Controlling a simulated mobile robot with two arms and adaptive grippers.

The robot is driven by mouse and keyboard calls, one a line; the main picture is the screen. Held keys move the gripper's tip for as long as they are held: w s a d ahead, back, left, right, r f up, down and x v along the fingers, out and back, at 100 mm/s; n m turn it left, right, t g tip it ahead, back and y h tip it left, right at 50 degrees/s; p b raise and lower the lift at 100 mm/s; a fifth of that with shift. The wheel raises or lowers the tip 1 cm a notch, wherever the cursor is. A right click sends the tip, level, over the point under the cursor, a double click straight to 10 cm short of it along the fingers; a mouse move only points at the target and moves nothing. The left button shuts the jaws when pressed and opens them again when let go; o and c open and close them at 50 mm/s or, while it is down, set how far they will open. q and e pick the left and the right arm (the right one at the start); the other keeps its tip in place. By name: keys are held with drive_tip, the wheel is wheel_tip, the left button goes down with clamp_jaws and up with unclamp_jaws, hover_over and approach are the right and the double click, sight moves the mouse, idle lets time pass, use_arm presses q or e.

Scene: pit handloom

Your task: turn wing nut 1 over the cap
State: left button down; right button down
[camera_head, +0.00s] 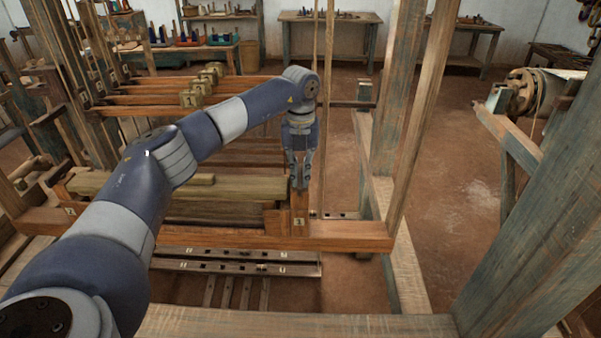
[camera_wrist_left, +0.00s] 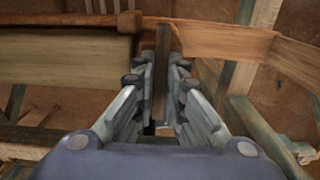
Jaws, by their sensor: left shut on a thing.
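My left gripper (camera_head: 300,180) points down at the right end of the loom's wooden beater frame. It is shut on a narrow dark wooden piece (camera_wrist_left: 162,75), which stands between its fingers in the left wrist view. Below the fingers in the head view is a short reddish wooden upright (camera_head: 299,221) with a small number tag, hard to read. I cannot tell for sure whether the held piece is wing nut 1; the fingers hide part of it. A thick pale wooden bar (camera_head: 240,189), perhaps the cap, ends just left of the gripper. My right gripper is not in view.
A reddish lower rail (camera_head: 345,236) runs beneath the gripper, with slotted bars (camera_head: 235,268) in front. Tall loom posts (camera_head: 420,110) stand close on the right. Several tagged wooden blocks (camera_head: 190,99) sit at the back left. Open floor (camera_head: 450,200) lies to the right.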

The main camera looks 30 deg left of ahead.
use_arm(q)
drive_tip(key=shift+m, duration=0.3)
drive_tip(key=m, duration=0.3)
drive_tip(key=shift+m, duration=0.4)
drive_tip(key=m, duration=0.4)
drive_tip(key=shift+m+b, duration=0.3)
drive_tip(key=shift+b, duration=0.05)
drive_tip(key=m, duration=0.4)
drive_tip(key=shift+m, duration=2.4)
drive_tip(key=c, duration=1.7)
unclamp_jaws()
drive_tip(key=shift+r, duration=0.1)
drive_tip(key=shift+o, duration=0.2)
